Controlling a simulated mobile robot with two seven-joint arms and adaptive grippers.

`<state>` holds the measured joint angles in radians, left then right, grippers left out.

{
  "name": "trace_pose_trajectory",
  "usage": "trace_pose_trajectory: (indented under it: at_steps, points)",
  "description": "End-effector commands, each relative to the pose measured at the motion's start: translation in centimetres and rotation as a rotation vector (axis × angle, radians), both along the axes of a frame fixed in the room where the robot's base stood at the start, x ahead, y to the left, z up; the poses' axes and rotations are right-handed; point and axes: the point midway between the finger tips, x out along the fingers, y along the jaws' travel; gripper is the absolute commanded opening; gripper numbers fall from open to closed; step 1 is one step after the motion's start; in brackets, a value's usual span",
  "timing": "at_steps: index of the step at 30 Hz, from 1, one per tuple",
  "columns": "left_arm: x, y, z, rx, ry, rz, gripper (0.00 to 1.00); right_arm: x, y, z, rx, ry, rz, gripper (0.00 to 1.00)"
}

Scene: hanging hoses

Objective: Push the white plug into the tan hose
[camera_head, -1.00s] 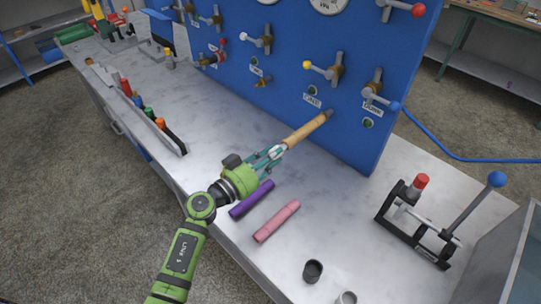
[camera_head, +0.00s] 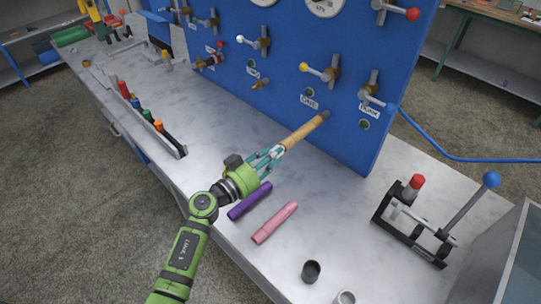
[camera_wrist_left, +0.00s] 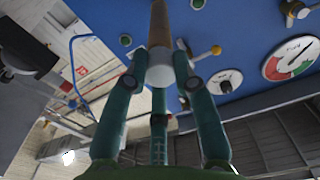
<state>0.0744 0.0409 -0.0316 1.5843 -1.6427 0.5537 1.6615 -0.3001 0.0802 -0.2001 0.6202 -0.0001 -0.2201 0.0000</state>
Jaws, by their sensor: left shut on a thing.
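The tan hose (camera_head: 304,131) sticks out from the blue panel, its far end on a dark grey fitting (camera_head: 325,115). My left gripper (camera_head: 277,151) is at the hose's near, free end, in line with it. In the left wrist view, the fingers (camera_wrist_left: 160,66) are shut around the white plug (camera_wrist_left: 160,76). The plug sits at the end of the tan hose (camera_wrist_left: 159,24), which runs up and away from the fingers. How deep the plug is in the hose is hidden. My right gripper is not in view.
A purple hose piece (camera_head: 250,201) and a pink one (camera_head: 274,222) lie on the grey bench beside my left gripper. A black cup (camera_head: 311,271) stands nearer. A black clamp with a blue-knobbed lever (camera_head: 491,180) stands at right. Valves line the blue panel (camera_head: 285,100).

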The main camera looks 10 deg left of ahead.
Motion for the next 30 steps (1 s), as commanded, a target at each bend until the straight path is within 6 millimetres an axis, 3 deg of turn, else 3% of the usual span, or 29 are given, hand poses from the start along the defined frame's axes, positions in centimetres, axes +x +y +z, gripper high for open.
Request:
trace_pose_trajectory:
  at_steps: [18,19,21,30]
  points:
    - [0.65,-0.47,0.10,-0.001,-0.002,0.000,0.02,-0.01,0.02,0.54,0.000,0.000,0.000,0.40]
    - [0.65,-0.47,0.10,-0.001,-0.002,0.000,0.31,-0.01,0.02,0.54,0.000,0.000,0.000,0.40]
    - [0.65,-0.47,0.10,-0.001,-0.002,0.000,0.55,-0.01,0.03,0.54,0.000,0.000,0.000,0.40]
    - [0.60,-0.42,0.03,0.000,0.000,0.000,0.55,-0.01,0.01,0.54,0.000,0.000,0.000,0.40]
